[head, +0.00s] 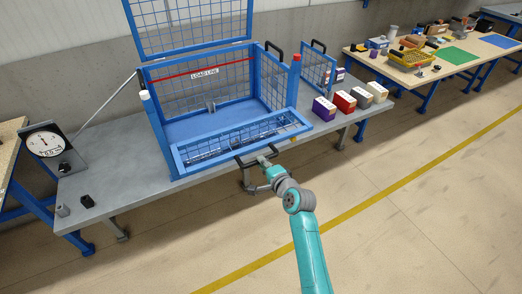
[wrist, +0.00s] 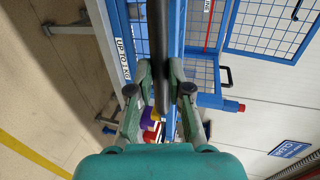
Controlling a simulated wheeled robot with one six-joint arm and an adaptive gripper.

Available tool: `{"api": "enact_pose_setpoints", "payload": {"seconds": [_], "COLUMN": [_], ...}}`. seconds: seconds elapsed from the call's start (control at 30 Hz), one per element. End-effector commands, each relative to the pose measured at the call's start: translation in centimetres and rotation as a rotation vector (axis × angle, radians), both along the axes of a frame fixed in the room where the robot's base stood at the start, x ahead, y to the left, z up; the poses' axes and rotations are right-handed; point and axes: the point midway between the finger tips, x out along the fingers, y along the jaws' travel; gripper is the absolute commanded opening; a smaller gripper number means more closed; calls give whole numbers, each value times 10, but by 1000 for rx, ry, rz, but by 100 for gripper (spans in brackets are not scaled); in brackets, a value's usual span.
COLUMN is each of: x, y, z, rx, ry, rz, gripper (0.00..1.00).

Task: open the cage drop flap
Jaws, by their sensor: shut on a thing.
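The blue mesh cage (head: 164,148) stands on a grey bench with its top lid (head: 192,27) raised. Its front drop flap (head: 177,158), a blue frame with wire mesh, is tilted outward from the cage, with its outer edge towards me. A dark bar handle (head: 241,158) is on that outer edge. My gripper (head: 267,161) is at the handle, on the front side of the cage. In the wrist view my gripper (wrist: 160,88) is shut on the dark handle (wrist: 158,40), which runs between the fingers. The fingers partly hide the grip.
Several coloured boxes (head: 345,102) stand on the bench right of the cage, by a small blue mesh panel (head: 317,68). A dial scale (head: 46,144) stands at the left. The floor (head: 400,200) in front is clear.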

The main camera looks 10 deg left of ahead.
Motion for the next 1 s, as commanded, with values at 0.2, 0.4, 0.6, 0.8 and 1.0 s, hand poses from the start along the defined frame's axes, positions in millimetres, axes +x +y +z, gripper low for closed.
{"api": "enact_pose_setpoints", "payload": {"seconds": [0.2, 0.4, 0.6, 0.8, 1.0], "x": [-2, -2, -2, -2, -2], "y": [-1, -1, -1, -1, -1], "z": [-29, -40, -42, -42, -42], "rx": [-1, -2, -2, -2, -2], "ry": [6, 5, 4, 4, 3], "rz": [1, 2, 2, 2, 1], "gripper": [0, 0, 0, 0, 43]}}
